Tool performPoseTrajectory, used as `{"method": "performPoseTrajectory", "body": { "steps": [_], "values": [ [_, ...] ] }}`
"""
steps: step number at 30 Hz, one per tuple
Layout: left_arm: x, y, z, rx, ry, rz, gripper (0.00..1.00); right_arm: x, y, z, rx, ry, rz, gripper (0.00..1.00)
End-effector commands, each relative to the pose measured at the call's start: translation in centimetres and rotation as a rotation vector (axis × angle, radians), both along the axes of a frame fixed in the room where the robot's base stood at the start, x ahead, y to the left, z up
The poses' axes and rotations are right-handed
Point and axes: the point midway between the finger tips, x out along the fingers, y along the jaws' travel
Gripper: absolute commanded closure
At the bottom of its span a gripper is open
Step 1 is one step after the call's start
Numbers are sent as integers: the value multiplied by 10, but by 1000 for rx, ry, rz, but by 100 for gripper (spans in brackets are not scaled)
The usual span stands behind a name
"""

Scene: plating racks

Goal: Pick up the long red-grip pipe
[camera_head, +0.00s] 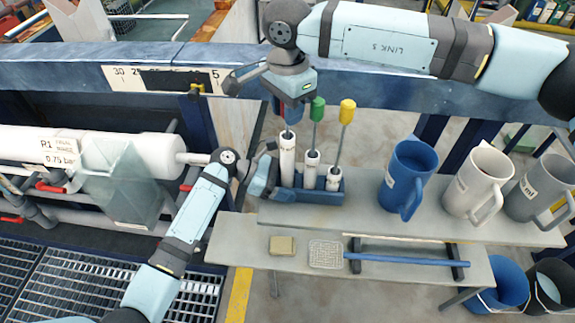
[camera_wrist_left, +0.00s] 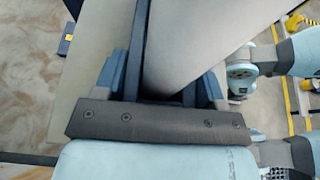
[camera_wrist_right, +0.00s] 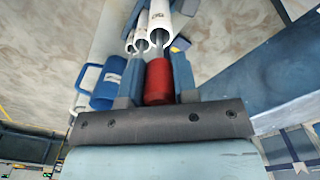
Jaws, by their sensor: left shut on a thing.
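The red grip (camera_wrist_right: 158,80) of the long pipe shows between the two fingers of my right gripper (camera_wrist_right: 156,85). Whether they press on it, I cannot tell. In the head view the red grip (camera_head: 291,112) hangs under the right gripper (camera_head: 289,98), and its rod goes down into the tallest white tube (camera_head: 287,162). The tube stands in the blue rack (camera_head: 310,193) at its left end. My left gripper (camera_head: 266,173) comes in from the left and is shut on this tube, whose pale wall (camera_wrist_left: 200,45) fills the left wrist view. The rod's lower end is hidden inside.
A green-handled tool (camera_head: 317,109) and a yellow-handled tool (camera_head: 347,111) stand in shorter tubes close to the right. Blue, white and grey mugs (camera_head: 410,170) stand further right on the bench (camera_head: 360,212). A blue beam (camera_head: 215,57) runs behind.

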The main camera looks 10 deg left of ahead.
Motion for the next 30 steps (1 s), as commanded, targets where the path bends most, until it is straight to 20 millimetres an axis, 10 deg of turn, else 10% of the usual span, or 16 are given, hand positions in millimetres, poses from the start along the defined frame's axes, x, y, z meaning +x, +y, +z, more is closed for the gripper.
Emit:
{"method": "performPoseTrajectory", "body": {
  "steps": [10,30],
  "values": [
    [0,0,0,0,0,0,64,0,0,8,1,-1,0,100],
    [0,0,0,0,0,0,64,0,0,101,1,1,0,100]
  ]
}}
